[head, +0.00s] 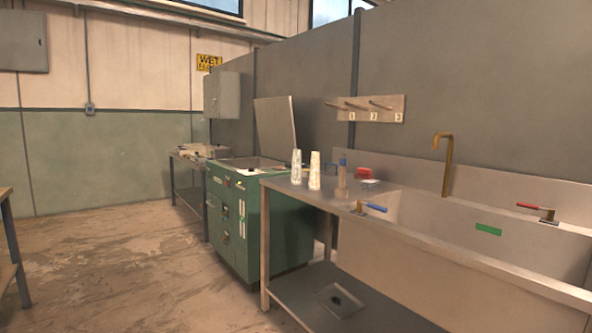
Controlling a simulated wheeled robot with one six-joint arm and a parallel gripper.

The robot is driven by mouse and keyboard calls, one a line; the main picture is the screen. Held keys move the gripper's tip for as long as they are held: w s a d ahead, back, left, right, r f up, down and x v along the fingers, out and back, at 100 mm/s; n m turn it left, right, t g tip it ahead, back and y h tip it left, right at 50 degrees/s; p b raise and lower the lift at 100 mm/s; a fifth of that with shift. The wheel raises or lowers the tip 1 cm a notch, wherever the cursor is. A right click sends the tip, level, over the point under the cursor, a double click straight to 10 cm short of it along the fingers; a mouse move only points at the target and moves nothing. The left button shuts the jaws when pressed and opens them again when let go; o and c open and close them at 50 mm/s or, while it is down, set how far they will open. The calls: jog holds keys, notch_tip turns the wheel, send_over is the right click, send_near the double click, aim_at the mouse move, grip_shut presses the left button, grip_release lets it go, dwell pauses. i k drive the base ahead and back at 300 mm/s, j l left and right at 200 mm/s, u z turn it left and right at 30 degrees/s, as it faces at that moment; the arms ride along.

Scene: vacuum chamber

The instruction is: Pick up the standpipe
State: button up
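I cannot tell for sure which thing is the standpipe. A brass pipe (447,168) with a hooked top stands upright at the back of the steel sink (400,262), on the right. A slim upright tan piece with a blue top (342,172) stands on the steel counter left of the basin. The basin floor is hidden behind the front wall. My gripper is not in view, so its state does not show.
Two pale bottles (315,170) stand on the counter, near a red block (364,173). A blue-handled valve (371,207) and a red-handled valve (537,211) sit on the sink. A green cabinet (262,225) stands left. The floor (125,270) is open.

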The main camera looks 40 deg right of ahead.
aim_at(343, 162)
jog(key=z, duration=1.35)
jog(key=i+j+z, duration=0.1)
jog(key=i, duration=0.45)
jog(key=i+j+z, duration=0.1)
jog(key=i+j, duration=0.2)
jog(key=i, duration=0.2)
jog(key=i+j, duration=0.3)
jog(key=i, duration=0.25)
jog(key=i+j+z, duration=0.15)
jog(key=i, duration=0.35)
jog(key=i+j+z, duration=0.1)
jog(key=i+j, duration=0.3)
jog(key=i, duration=0.1)
